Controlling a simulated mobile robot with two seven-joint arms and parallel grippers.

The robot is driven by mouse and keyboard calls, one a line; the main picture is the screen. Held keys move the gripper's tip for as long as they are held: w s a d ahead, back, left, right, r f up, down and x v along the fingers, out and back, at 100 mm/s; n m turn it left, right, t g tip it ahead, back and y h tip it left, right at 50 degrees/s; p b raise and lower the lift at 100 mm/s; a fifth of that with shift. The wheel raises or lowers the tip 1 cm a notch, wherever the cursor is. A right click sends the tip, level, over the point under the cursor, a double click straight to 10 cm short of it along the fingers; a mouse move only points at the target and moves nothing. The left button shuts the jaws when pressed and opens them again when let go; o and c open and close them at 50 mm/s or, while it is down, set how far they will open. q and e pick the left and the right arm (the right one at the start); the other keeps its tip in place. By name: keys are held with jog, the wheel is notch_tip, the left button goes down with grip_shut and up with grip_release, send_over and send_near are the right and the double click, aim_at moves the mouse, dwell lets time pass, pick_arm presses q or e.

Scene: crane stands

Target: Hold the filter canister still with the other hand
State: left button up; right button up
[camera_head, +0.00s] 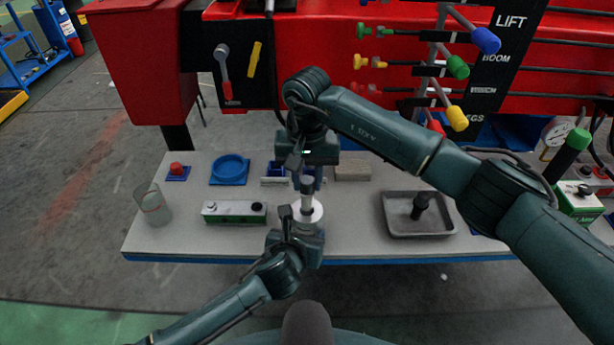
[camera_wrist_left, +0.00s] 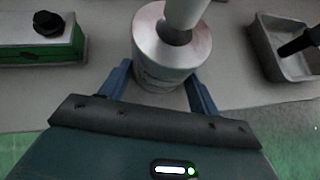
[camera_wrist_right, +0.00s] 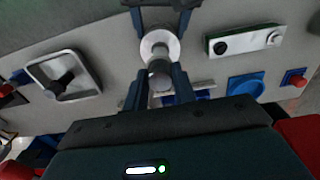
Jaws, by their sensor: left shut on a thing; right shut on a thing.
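The filter canister (camera_head: 316,212) is a pale upright cylinder with a metallic round top, near the front middle of the table. My left gripper (camera_head: 298,220) is shut on its body from the front; in the left wrist view the fingers lie on either side of the canister (camera_wrist_left: 155,76). A grey cylindrical piece (camera_head: 307,187) rises from the middle of the canister's top. My right gripper (camera_head: 308,176) is shut on this piece from the far side; the right wrist view shows the piece (camera_wrist_right: 160,74) between its fingers. The canister's lower part is partly hidden.
A green-and-white box (camera_head: 234,212) and a glass beaker (camera_head: 152,204) stand left. A blue round dish (camera_head: 230,170) and red button (camera_head: 177,170) are behind them. A grey tray (camera_head: 392,226) with a black-handled thing is right. The red machine with levers is behind.

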aim_at(307, 198)
jog(key=shift+f, duration=3)
jog(key=o, duration=1.1)
jog(key=shift+r, duration=2.5)
notch_tip(307, 198, up, 12)
jog(key=shift+r, duration=0.1)
pick_arm(q)
jog(key=o, duration=1.2)
jog(key=shift+o, duration=0.2)
